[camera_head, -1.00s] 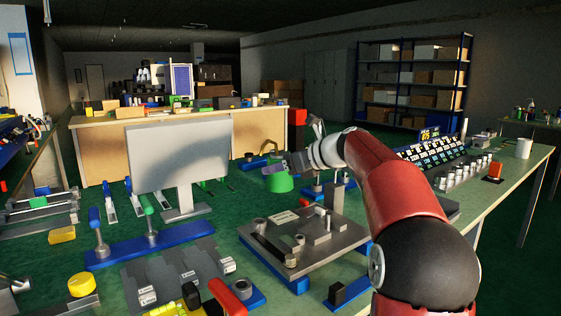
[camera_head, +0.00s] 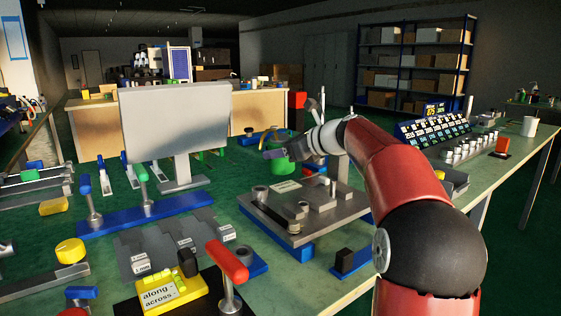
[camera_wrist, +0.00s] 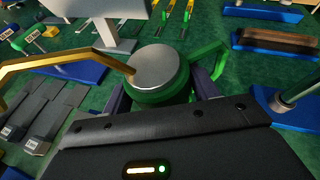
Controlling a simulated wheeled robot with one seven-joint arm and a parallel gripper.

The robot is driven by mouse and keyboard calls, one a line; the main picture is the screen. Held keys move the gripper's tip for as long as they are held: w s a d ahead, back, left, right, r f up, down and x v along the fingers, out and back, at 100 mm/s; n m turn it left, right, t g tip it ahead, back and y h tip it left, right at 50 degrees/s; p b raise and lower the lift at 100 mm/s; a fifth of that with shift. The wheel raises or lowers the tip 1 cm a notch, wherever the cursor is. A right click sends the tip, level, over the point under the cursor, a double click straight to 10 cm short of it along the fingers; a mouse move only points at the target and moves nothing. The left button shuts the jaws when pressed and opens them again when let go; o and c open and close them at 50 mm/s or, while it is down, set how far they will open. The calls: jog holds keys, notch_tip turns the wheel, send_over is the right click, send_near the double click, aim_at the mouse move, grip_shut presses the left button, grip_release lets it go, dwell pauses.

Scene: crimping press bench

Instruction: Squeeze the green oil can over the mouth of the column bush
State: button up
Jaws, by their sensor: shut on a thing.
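The green oil can (camera_head: 284,164) is held in my gripper (camera_head: 277,154), in the air beyond the back edge of the steel die plate (camera_head: 270,216). In the wrist view the can's round silver top (camera_wrist: 156,68) shows between the dark fingers, with green body around it. Its brass spout (camera_wrist: 62,61) bends away to the left, and its tip is not clearly in view. Short hollow rings stand on the plate, one at its left corner (camera_head: 260,192) and another near its front (camera_head: 303,207). I cannot tell for certain which is the column bush.
A grey panel on a stand (camera_head: 176,120) rises left of the plate. A red-handled lever (camera_head: 228,262) and a yellow block (camera_head: 172,293) stand in front. Blue rails (camera_head: 150,213) lie left.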

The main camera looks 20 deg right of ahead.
jog(key=shift+w+d+n+t+b, duration=0.25)
jog(key=shift+n+t+b, duration=0.5)
jog(key=shift+b, duration=1.55)
jog(key=shift+r+n+t+b, duration=0.1)
jog(key=shift+n+t+b, duration=0.15)
jog(key=shift+n+b, duration=0.35)
jog(key=shift+r+h, duration=0.15)
jog(key=shift+h, duration=0.15)
jog(key=o, duration=0.6)
jog(key=c, duration=0.5)
